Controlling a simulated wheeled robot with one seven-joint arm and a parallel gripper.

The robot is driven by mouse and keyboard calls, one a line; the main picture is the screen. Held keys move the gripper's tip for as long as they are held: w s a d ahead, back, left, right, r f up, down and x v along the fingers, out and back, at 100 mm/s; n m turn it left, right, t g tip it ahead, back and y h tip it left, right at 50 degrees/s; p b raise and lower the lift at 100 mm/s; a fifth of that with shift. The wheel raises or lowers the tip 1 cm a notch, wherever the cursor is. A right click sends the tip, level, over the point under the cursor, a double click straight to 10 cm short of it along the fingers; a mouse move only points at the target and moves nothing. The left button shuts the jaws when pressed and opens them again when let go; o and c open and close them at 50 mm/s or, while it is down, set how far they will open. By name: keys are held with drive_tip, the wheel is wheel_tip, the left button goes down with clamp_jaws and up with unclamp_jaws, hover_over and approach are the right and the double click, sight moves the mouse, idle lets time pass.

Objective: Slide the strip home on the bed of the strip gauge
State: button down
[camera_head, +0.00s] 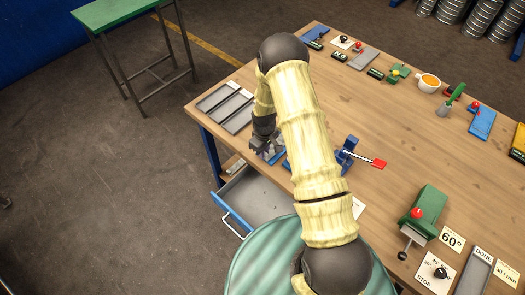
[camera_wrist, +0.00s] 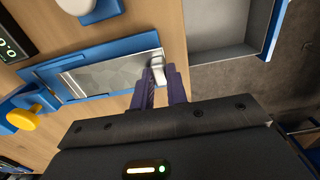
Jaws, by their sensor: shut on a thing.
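The strip (camera_wrist: 110,77) is a flat, shiny grey metal piece lying on the blue bed of the strip gauge (camera_wrist: 45,76) in the wrist view. My gripper (camera_wrist: 160,75) is over the strip's right end, with its fingers shut on it near the edge of the table. A pale grey block (camera_wrist: 157,59) sits at that end, partly hidden by the fingers. In the head view my gripper (camera_head: 262,146) is low over the blue gauge at the table's edge, and my arm hides much of it. I cannot tell there how the strip is seated.
An open grey drawer (camera_head: 258,198) juts out below the gauge. A blue clamp with a red handle (camera_head: 378,163) stands to the right. A grey tray (camera_head: 228,108) lies to the left. A yellow knob (camera_wrist: 22,119) is beside the bed. Bare wood (camera_head: 400,125) lies beyond.

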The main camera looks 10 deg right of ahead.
sight(272, 149)
drive_tip(key=shift+w+d+f+b, duration=0.1)
drive_tip(key=shift+w+d+b, duration=0.1)
drive_tip(key=shift+w+d, duration=0.6)
drive_tip(key=shift+w+d+b, duration=0.15)
drive_tip(key=shift+w+d, duration=0.35)
drive_tip(key=shift+d, duration=0.55)
drive_tip(key=shift+w+d+f+b, duration=0.15)
drive_tip(key=shift+w+d+b, duration=0.05)
drive_tip(key=shift+d+b, duration=0.1)
drive_tip(key=c, duration=1.3)
unclamp_jaws()
drive_tip(key=shift+o, duration=0.3)
drive_tip(key=o, duration=0.5)
drive_tip(key=shift+r+p, duration=1.8)
drive_tip(key=shift+r, duration=1.7)
